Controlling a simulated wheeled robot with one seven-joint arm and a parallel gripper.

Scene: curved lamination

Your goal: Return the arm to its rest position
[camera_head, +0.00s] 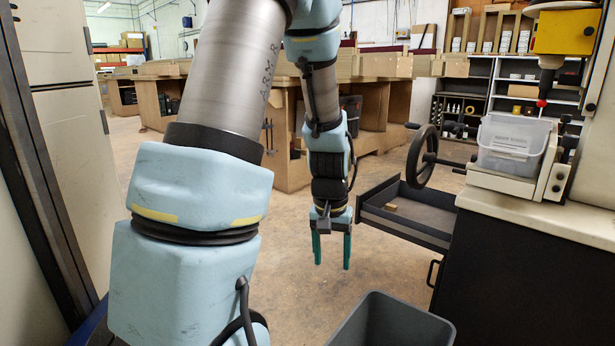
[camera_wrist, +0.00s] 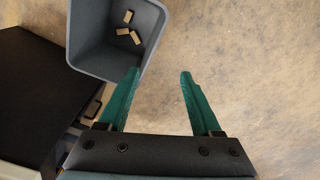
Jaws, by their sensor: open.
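My arm (camera_head: 225,75) reaches up and over in the head view, and its far end hangs down. My gripper (camera_head: 332,262) points at the floor with its two green fingers apart and nothing between them. In the wrist view my gripper (camera_wrist: 160,75) is also open and empty, with bare floor between and beyond the fingers. The left finger overlaps the edge of a grey bin (camera_wrist: 92,68) in that view. Several small wooden pieces (camera_wrist: 130,32) lie on the bin's bottom.
The grey bin (camera_head: 345,335) stands at the bottom of the head view. An open dark drawer (camera_head: 405,228) juts from the cabinet (camera_head: 500,275) at right, with a small block (camera_head: 390,207) inside. A clear plastic tub (camera_head: 512,145) sits by a handwheel (camera_head: 422,157). Floor behind the gripper is clear.

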